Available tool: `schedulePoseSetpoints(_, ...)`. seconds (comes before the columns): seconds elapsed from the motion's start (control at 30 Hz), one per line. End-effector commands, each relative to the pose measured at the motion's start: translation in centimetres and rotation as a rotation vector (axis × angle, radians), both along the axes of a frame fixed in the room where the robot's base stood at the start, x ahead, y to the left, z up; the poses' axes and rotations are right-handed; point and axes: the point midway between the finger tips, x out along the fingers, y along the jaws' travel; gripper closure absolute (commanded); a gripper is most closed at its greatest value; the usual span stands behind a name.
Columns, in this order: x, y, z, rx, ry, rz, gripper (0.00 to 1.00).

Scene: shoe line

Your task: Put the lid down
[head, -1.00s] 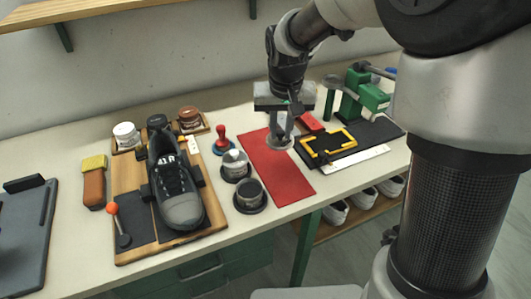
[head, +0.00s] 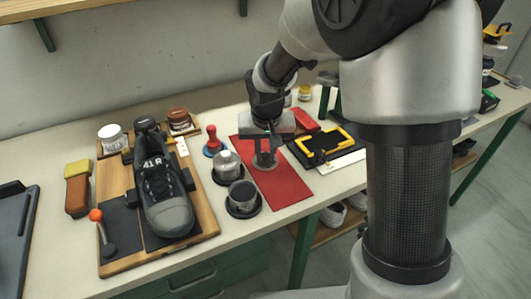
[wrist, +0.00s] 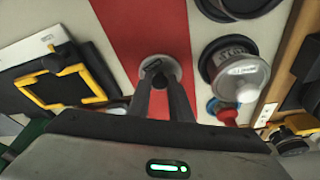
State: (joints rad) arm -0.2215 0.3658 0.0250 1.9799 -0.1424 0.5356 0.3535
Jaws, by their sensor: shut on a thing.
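My gripper (head: 265,153) is shut on a small round grey lid (head: 264,161), over the far half of the red mat (head: 278,184). In the wrist view the lid (wrist: 158,66) sits between my fingertips (wrist: 160,75), with red mat around it. I cannot tell whether the lid touches the mat. A dark open-looking tin (head: 243,195) stands on a black round base left of the mat. A silver-topped container (head: 227,162) stands just behind it on a similar base.
A red-handled stamp (head: 212,138) stands behind the containers. A black shoe (head: 163,190) lies on a wooden board (head: 205,213) at the left. The near part of the mat is clear.

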Motion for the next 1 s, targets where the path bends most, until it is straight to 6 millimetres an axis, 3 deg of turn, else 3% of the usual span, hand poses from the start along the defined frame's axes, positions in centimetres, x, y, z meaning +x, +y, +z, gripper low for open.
schedulePoseSetpoints(0.27, 0.0, 0.0, -0.4, 0.000, 0.000, 0.000, 1.00)
schedulePoseSetpoints(0.3, 0.0, 0.0, -0.4, 0.000, 0.000, 0.000, 0.80)
schedulePoseSetpoints(0.4, 0.0, 0.0, -0.3, 0.000, 0.000, 0.000, 0.63)
schedulePoseSetpoints(0.73, 0.0, 0.0, 0.0, 0.000, 0.000, 0.000, 0.62)
schedulePoseSetpoints(0.87, -0.2, 0.0, 1.3, 0.000, -0.002, 0.000, 0.62)
schedulePoseSetpoints(1.0, -0.9, 0.0, 4.2, 0.001, -0.005, 0.001, 0.62)
